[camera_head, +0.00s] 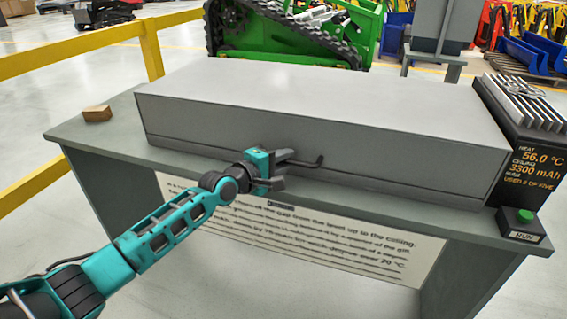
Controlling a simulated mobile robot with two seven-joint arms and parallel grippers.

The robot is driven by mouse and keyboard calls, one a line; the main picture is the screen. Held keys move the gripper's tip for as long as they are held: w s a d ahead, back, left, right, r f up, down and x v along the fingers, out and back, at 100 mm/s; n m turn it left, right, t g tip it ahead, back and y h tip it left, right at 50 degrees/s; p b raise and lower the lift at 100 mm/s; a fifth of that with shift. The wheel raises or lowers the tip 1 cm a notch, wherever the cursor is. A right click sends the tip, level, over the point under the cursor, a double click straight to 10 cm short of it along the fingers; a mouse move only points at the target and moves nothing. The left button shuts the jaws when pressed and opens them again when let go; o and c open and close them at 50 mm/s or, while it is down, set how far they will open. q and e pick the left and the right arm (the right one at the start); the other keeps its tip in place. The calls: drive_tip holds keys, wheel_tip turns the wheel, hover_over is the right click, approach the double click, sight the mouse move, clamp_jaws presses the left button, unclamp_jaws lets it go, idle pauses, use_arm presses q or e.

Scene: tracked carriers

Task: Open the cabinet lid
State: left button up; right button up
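The cabinet (320,105) is a long, low grey box on a dark bench, with its lid closed flat on top. A thin dark handle (312,164) sticks out from the middle of its front face. My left gripper (284,169) is at the left part of this handle, in front of the cabinet. Its two dark fingers are apart, one above the other, and the handle's left part is hidden behind them. I cannot tell whether they touch it. My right gripper is not in view.
The bench (95,140) carries a small wooden block (97,113) at left. At right stand a black finned unit with a display (530,165) and a green-button box (521,223). A text panel (330,250) hangs below the bench front. A yellow rail (100,38) stands at left.

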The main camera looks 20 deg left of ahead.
use_arm(q)
drive_tip(key=shift+w, duration=0.1)
drive_tip(key=shift+c, duration=0.5)
clamp_jaws()
